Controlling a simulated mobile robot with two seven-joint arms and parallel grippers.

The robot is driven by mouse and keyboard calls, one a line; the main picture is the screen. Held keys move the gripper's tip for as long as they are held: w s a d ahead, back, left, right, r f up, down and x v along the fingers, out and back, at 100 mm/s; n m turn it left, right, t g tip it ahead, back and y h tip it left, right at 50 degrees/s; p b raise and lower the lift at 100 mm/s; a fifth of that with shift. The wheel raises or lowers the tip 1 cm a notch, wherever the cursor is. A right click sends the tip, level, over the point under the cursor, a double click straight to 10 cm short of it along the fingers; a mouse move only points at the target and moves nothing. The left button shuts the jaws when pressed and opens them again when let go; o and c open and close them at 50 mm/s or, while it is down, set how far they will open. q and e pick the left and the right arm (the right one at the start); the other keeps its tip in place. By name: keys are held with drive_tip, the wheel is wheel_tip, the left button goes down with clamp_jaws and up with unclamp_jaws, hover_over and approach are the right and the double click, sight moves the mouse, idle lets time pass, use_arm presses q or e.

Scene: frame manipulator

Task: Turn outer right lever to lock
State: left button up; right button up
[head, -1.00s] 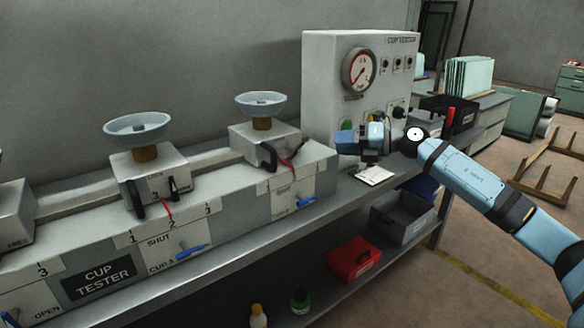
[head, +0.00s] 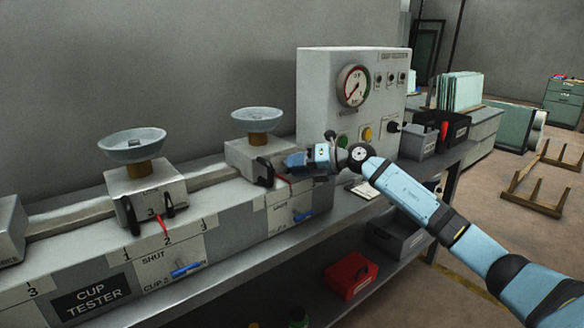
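The right cup unit (head: 246,157) is a grey block on the rail with a pale cup (head: 257,120) on a brown neck. A black lever (head: 265,172) hangs on its front. The right side of that front is hidden behind my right gripper (head: 284,166), so any lever there cannot be seen clearly. My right gripper is at the block's front right, just right of the visible black lever; whether it touches anything, or how far its fingers are apart, cannot be told. My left gripper is not in view.
A second cup unit (head: 143,190) with black levers and a red pointer stands left on the rail. The gauge cabinet (head: 322,88) stands behind my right gripper. Blue handles (head: 187,270) stick out from the bench front. A red bin (head: 350,276) sits on the lower shelf.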

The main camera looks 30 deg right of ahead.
drive_tip(key=shift+w+a+f, duration=0.2)
drive_tip(key=shift+w+a, duration=0.25)
drive_tip(key=shift+w, duration=0.05)
clamp_jaws()
